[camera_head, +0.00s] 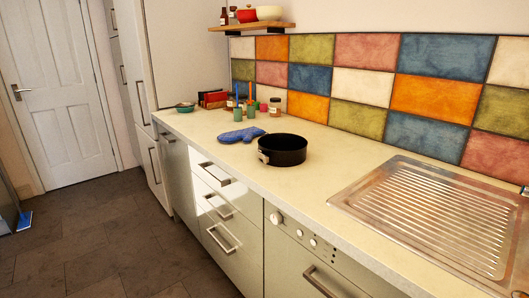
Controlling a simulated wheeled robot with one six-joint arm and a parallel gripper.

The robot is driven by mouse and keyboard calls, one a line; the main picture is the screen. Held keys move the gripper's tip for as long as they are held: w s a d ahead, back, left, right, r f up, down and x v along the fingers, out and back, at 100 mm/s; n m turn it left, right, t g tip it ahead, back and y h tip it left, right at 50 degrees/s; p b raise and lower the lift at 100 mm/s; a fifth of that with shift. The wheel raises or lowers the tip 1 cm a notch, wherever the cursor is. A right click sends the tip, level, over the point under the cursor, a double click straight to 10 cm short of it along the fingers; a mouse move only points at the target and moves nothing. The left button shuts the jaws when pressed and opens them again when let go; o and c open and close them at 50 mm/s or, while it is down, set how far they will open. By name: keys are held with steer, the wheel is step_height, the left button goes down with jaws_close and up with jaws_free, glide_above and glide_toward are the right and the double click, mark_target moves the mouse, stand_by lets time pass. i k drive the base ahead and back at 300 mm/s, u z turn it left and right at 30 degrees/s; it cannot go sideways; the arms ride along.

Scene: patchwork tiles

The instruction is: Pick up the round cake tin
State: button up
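The round cake tin (283,150) is black and open-topped, with a small light clasp on its left side. It stands upright on the pale worktop (330,165), near the front edge and above the drawers. Nothing touches it in this view. My gripper is not in view, and no part of my arm shows near the tin.
A blue oven mitt (241,135) lies just left of the tin. Behind it stand several small jars and green cups (238,113). A metal draining board (440,215) lies to the right. A shelf (252,26) hangs above.

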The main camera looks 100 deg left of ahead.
mark_target(282, 149)
steer(key=u, duration=4.5)
steer(key=i, duration=1.9)
steer(key=z, duration=2.15)
